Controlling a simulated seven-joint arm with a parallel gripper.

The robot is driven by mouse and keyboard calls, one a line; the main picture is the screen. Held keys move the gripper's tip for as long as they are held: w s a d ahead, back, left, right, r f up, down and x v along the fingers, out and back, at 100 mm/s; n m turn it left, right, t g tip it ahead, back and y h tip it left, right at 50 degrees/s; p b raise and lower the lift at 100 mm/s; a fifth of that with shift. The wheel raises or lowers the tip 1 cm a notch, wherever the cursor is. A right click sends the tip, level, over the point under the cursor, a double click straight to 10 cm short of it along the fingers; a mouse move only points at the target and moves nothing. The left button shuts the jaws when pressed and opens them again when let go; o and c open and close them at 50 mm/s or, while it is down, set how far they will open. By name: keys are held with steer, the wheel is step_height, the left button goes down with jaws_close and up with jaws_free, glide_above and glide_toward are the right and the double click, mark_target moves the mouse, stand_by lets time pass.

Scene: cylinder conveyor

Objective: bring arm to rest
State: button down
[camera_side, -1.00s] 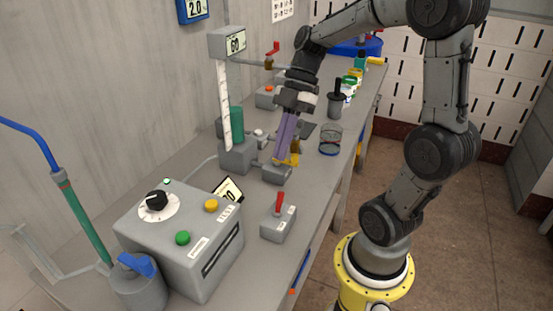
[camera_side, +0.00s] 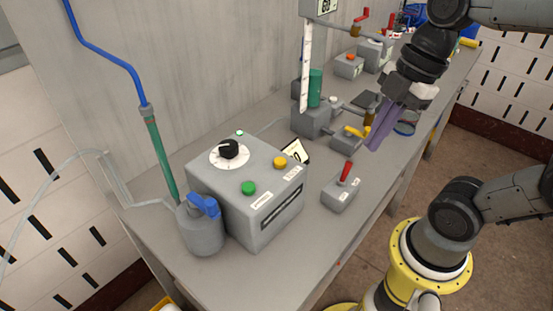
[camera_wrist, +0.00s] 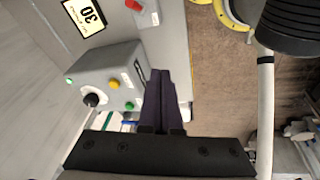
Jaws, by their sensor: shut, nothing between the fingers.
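My gripper (camera_side: 376,143) has purple fingers and is in the upper right of the side view, above the right-hand edge of the bench. Its fingers point down and are shut with nothing between them. In the wrist view the two dark purple fingers (camera_wrist: 161,77) lie side by side, pointing up the picture over the bench edge. My gripper appears apart from the things around it. A yellow-tipped grey fixture (camera_side: 349,137) stands just left of the fingers in the side view.
A grey control box (camera_side: 220,178) with a black dial and green and yellow buttons stands on the bench (camera_side: 300,240). A red-lever switch box (camera_side: 341,193), a green cylinder (camera_side: 315,88) and a grey canister with a blue handle (camera_side: 201,232) are nearby. Floor lies right of the bench.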

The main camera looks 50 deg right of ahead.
steer(key=shift+s+d+f+m+t+h, duration=0.25)
steer(key=shift+d+m+t+h, duration=0.25)
steer(key=shift+m, duration=1.9)
steer(key=shift+s+d+f+m+t+h, duration=0.15)
steer(key=shift+d+f+m+t+h, duration=0.3)
steer(key=shift+m, duration=1.95)
steer(key=shift+s+d+f+m+t+h, duration=0.1)
steer(key=shift+s+d+m+t+h, duration=0.4)
steer(key=shift+m, duration=1.9)
steer(key=shift+w+a+y, duration=0.15)
steer(key=shift+w+y, duration=0.1)
steer(key=shift+w, duration=0.05)
